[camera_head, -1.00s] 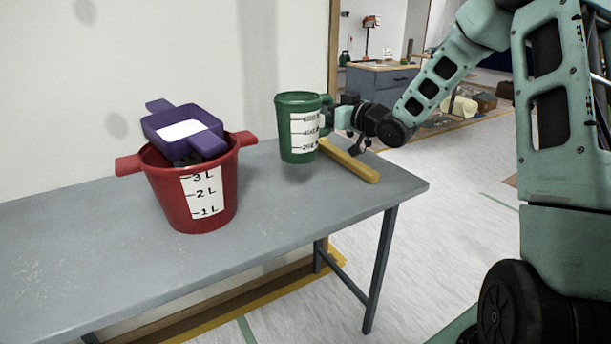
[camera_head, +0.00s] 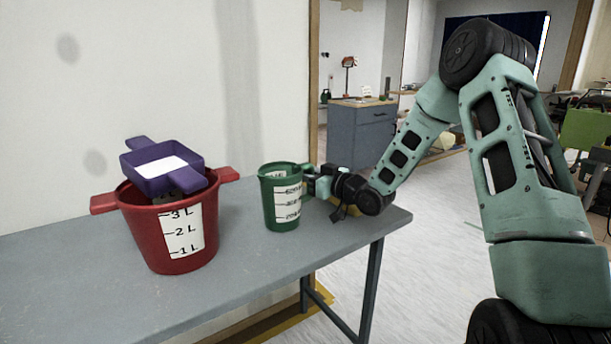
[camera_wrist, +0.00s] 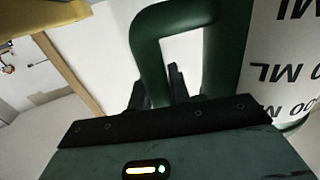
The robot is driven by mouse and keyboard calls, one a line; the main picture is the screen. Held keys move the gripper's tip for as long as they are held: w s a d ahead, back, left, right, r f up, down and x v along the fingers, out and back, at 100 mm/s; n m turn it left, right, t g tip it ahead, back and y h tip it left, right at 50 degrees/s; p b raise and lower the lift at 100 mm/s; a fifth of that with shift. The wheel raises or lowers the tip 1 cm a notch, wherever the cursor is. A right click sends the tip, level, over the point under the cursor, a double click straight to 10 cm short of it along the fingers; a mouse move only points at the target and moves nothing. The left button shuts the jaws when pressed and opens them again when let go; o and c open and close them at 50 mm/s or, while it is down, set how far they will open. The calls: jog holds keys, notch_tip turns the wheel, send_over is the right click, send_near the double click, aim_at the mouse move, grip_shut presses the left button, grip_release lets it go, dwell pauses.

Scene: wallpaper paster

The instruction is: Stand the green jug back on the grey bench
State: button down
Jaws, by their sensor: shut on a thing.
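The green jug (camera_head: 270,205), with a white measuring label, is upright over the right part of the grey bench (camera_head: 250,268). Its base looks at or very near the bench top; I cannot tell for sure whether it touches. My gripper (camera_head: 312,181) comes from the right and is shut on the jug's handle. In the wrist view the green handle (camera_wrist: 146,40) passes by the dark fingers (camera_wrist: 155,88), and the label shows upside down at the right. The fingertips are partly hidden by the handle.
A red bucket (camera_head: 140,235) with litre marks stands left of the jug, with a purple tray-like tool (camera_head: 130,163) resting in its top. The bench's right edge is close by.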

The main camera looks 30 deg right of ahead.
jog(key=c, duration=1.3)
grip_release()
jog(key=shift+f, duration=0.1)
jog(key=shift+f, duration=0.1)
